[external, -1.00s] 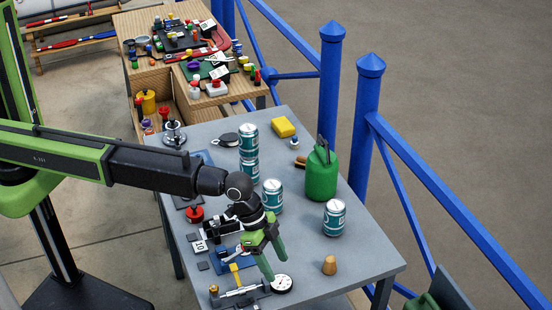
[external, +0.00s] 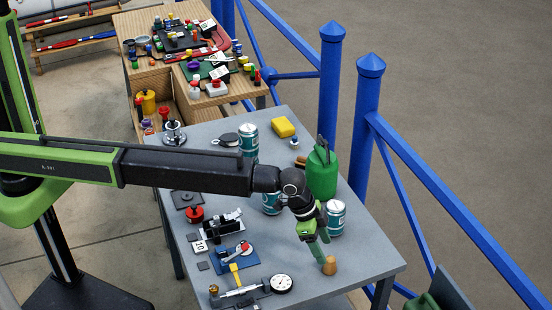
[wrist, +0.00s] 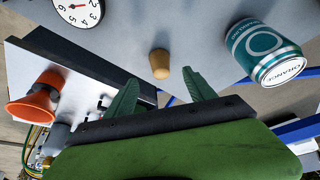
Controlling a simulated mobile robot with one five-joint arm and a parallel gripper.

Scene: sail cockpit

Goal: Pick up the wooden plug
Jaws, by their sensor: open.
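The wooden plug (external: 330,266) is a small tan, tapered piece standing on the grey table near its front right part. It also shows in the wrist view (wrist: 160,64), just beyond my fingertips and about midway between them. My gripper (external: 323,258) has green fingers that point down towards the plug and overlap its left edge in the external view. In the wrist view the two fingers (wrist: 159,75) are spread apart with nothing between them. I cannot tell how much height separates the fingertips from the plug.
A teal can (external: 336,217) stands behind the plug, and it shows at right in the wrist view (wrist: 262,50). A round dial gauge (external: 282,284) lies to the left. A green canister (external: 322,172) and blue railing (external: 440,195) are farther back. Table between gauge and plug is clear.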

